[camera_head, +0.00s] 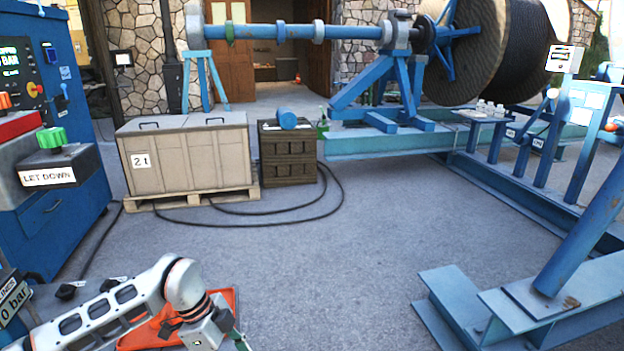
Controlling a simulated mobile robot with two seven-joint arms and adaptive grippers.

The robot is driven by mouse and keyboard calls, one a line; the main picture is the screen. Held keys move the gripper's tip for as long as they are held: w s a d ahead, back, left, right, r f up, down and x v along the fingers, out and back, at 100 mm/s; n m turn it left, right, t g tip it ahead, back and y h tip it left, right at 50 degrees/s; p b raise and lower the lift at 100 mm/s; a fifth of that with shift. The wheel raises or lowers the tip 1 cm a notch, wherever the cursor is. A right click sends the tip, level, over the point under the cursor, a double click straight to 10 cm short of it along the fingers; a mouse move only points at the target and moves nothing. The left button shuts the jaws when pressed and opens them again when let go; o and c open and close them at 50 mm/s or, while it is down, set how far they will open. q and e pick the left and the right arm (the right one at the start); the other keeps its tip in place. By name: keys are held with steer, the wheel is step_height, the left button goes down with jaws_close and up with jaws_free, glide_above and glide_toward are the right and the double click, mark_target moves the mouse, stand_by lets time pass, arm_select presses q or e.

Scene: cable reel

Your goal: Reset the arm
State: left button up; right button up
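My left arm comes in at the lower left, with white links and a bent wrist. The end of the arm, at my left gripper (214,333), is at the bottom edge of the head view, over an orange tray (233,299). The fingers are cut off or hidden, so I cannot tell whether they are open or shut, or whether they hold anything. My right arm and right gripper are not in view.
A blue control cabinet (42,235) with a green-knobbed "LET DOWN" box (62,170) stands at the left. A beige crate (190,158) sits on a pallet. The large cable reel (476,45) and blue steel frames (455,305) fill the right. The middle floor is clear.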

arm_select(q)
steer(key=s+d+r+m+t+h, duration=0.2)
steer(key=s+d+r+t+h, duration=0.2)
steer(key=s+d+h, duration=0.65)
steer(key=w+a+f+n+t+y, duration=0.2)
steer(key=a+f+n+t+y, duration=0.35)
steer(key=a+n+t, duration=0.55)
steer(key=s+a+f+g+y, duration=0.5)
steer(key=s+a+f+y, duration=0.2)
steer(key=s+a+f, duration=0.7)
steer(key=w+d+r+n+t+p, duration=0.1)
steer(key=d+r+n+p, duration=0.4)
steer(key=d, duration=0.5)
steer(key=shift+w+r+t+p, duration=0.2)
steer(key=shift+r+t+p, duration=0.1)
steer(key=shift+r+p, duration=0.45)
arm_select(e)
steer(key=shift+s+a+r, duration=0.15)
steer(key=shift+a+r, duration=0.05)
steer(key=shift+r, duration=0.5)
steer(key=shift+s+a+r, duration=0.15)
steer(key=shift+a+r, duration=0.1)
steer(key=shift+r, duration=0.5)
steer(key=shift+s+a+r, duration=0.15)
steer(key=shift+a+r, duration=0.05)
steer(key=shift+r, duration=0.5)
